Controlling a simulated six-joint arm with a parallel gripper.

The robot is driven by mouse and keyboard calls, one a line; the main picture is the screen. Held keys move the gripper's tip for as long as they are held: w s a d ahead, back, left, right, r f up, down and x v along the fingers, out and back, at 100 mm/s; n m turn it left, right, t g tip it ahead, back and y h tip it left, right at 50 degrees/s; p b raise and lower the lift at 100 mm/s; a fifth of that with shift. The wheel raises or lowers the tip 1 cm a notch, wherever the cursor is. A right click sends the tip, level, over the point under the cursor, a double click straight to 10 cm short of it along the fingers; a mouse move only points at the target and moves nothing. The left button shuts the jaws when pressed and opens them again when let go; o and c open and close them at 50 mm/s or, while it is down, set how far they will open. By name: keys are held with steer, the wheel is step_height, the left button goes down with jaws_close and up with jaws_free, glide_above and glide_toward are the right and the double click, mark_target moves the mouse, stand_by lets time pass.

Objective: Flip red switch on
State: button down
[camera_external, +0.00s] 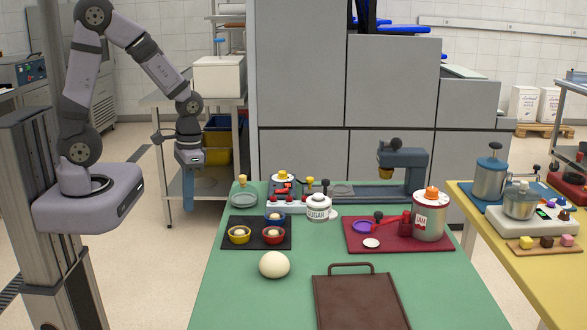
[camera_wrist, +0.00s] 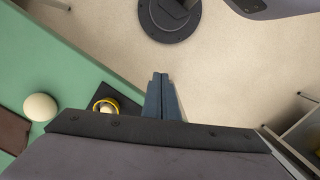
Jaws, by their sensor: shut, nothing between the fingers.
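A small white unit (camera_external: 284,208) with several small red parts on it stands at the back left of the green table in the external view. A red switch may be one of these parts, but they are too small to tell apart. My gripper (camera_external: 188,208) hangs pointing down in the air, left of the green table and well apart from the unit. Its blue fingers are together and hold nothing. In the wrist view my gripper (camera_wrist: 160,76) shows shut over the pale floor. The white unit is not visible in the wrist view.
A white-topped shelf (camera_external: 155,100) stands behind my gripper.

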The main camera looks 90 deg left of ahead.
mark_target(286, 189)
steer(key=w+a+r, duration=0.1)
steer(key=w+a, duration=0.2)
steer(key=a, duration=0.1)
steer(key=w+a+r+n+t, duration=0.1)
steer(key=w+a, duration=0.2)
steer(key=a, duration=0.2)
steer(key=w+a+r+n+t, duration=0.1)
steer(key=w+a, duration=0.3)
steer(key=shift+a, duration=0.25)
steer(key=w+a+r+m+t, duration=0.3)
steer(key=w+r+m, duration=0.4)
steer(key=w+r, duration=0.1)
steer(key=shift+w+a+r+m+y, duration=0.15)
steer(key=shift+w+a+m+y, duration=0.2)
steer(key=shift+w, duration=0.3)
steer(key=p+x, duration=0.5)
steer(key=x, duration=0.8)
steer(key=shift+w+f, duration=0.2)
steer(key=shift+f, duration=0.3)
steer(key=shift+w+f, duration=0.1)
